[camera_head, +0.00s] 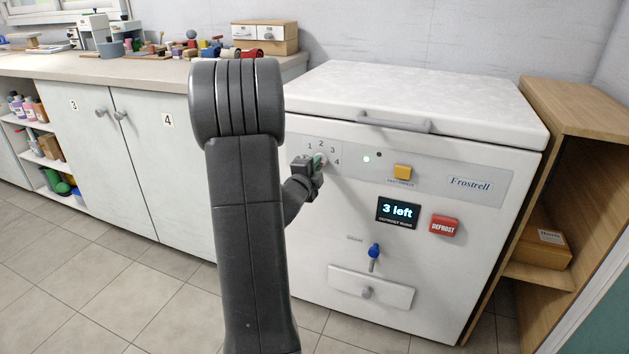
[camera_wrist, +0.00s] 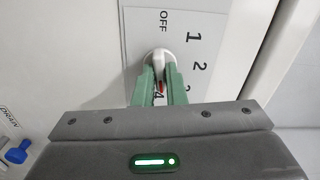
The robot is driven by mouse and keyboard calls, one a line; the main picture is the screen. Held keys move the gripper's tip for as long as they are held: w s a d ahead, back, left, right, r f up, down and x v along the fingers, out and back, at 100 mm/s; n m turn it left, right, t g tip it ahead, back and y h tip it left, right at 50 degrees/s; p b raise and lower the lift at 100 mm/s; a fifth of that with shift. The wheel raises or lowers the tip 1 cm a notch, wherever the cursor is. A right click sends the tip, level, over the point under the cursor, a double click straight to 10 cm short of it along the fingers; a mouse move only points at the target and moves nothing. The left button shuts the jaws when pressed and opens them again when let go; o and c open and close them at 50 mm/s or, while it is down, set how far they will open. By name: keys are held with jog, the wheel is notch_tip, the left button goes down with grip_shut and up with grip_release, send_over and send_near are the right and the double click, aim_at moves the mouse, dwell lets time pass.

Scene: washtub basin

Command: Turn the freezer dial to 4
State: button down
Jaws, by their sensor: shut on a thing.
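The white chest freezer (camera_head: 330,235) has a dial panel at its upper left front, with the numbers 1 to 4 around the dial. My gripper (camera_head: 317,161) is at this panel and covers most of the dial. In the wrist view my gripper's green fingers (camera_wrist: 163,78) are shut on the white dial (camera_wrist: 160,55), one on each side. OFF, 1, 2 and 3 show around it. A small red mark shows between the fingers beside the partly hidden 4; the dial's exact setting is hard to tell.
A yellow button (camera_head: 403,172), a display (camera_head: 398,212) reading "3 left" and a red DEFROST button (camera_head: 444,226) are to the right. A blue drain valve (camera_head: 374,251) and a small drawer (camera_head: 371,290) are below. The freezer lid (camera_head: 420,100) is closed.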

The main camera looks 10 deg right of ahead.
jog(key=shift+m+b, duration=0.8)
jog(key=shift+b, duration=0.15)
jog(key=shift+w+r, duration=0.1)
jog(key=shift+r, duration=0.05)
jog(key=c, duration=1.5)
grip_release()
jog(key=shift+a, duration=0.1)
jog(key=p+v, duration=0.2)
jog(key=v, duration=1.1)
jog(key=shift+s+a, duration=0.25)
jog(key=shift+s, duration=0.1)
